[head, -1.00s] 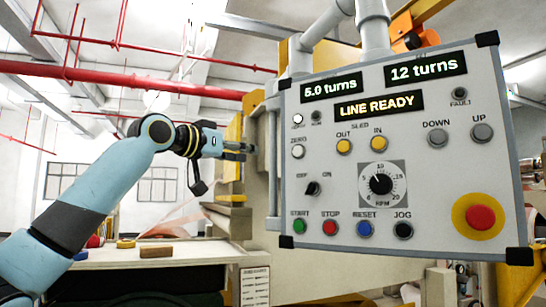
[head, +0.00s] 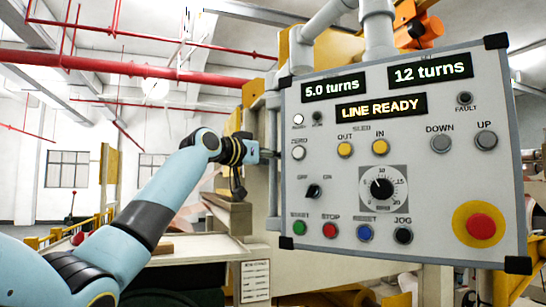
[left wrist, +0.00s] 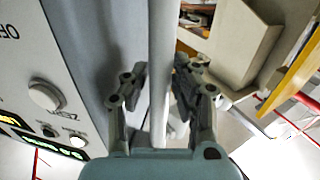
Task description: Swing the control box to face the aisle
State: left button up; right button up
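The control box (head: 420,200) is a light grey panel with dark corners, hanging from a grey pipe arm (head: 376,35). Its buttons, dial and lit displays face me in the head view. A vertical grey handle bar (head: 272,190) runs along its left side. My left gripper (head: 268,154) is at that bar, partly hidden behind the panel edge. In the left wrist view the open fingers (left wrist: 160,88) stand one on each side of the bar (left wrist: 160,40), with narrow gaps. The panel (left wrist: 45,65) lies to the left there. My right gripper is not in view.
A pale workbench (head: 200,250) with a sign on its front stands below my left arm. Cream machine parts stand behind the box. Red pipes (head: 130,70) run overhead. A red stop button (head: 481,226) sits at the panel's lower right.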

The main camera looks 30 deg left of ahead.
pick_arm(q)
grip_shut()
jog(key=shift+w+d+f, duration=0.1)
jog(key=shift+d, duration=0.05)
dwell(0.4)
